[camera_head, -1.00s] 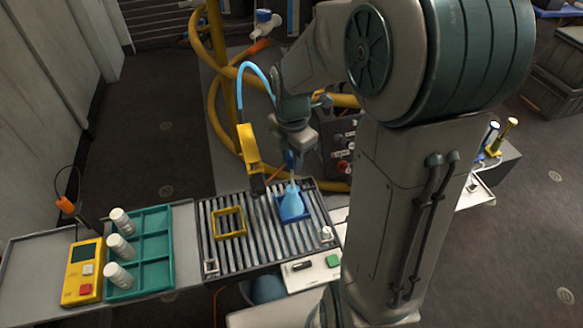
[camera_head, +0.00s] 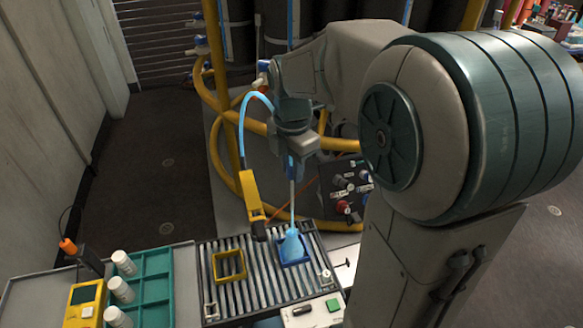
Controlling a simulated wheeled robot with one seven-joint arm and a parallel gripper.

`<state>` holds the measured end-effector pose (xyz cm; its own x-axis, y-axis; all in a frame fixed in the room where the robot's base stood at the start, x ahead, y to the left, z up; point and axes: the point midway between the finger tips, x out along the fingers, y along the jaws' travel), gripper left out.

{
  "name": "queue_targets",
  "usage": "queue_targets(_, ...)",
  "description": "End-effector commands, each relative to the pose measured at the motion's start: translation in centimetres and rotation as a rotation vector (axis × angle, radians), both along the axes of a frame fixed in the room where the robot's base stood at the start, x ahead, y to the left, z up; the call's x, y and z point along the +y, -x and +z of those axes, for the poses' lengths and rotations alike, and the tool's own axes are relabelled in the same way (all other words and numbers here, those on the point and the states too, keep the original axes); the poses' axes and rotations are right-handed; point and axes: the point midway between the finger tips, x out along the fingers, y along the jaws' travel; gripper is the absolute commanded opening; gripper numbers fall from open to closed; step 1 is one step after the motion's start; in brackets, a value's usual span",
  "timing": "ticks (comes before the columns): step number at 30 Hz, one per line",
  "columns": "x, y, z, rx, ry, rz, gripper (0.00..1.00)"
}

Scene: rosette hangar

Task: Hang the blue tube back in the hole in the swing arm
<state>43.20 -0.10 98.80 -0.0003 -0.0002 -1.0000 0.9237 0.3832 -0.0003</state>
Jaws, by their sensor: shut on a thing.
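My gripper (camera_head: 293,157) is above the slatted rack, shut on the blue tube (camera_head: 291,168). The tube is upright, with a thin pale lower length running down toward the light blue flask (camera_head: 292,247). I cannot tell whether its tip is still in the flask's neck. A light blue hose (camera_head: 258,95) arcs from behind my gripper to the yellow swing arm (camera_head: 250,194). The swing arm is left of the tube, slanting down to a dark end. Its hole cannot be made out.
The flask stands in a blue square holder (camera_head: 293,262) on the slatted rack (camera_head: 262,283), beside a yellow square frame (camera_head: 229,265). A teal tray (camera_head: 154,280) with white bottles is at left. A control panel (camera_head: 345,190) and yellow hoses (camera_head: 222,130) are behind.

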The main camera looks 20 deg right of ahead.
Motion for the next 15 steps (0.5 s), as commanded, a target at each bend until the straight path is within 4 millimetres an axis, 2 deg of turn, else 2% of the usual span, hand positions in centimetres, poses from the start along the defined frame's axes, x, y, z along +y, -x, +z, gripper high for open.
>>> queue_targets(15, 0.0, 0.0, 2.8, -0.001, 0.0, 0.0, 0.02)
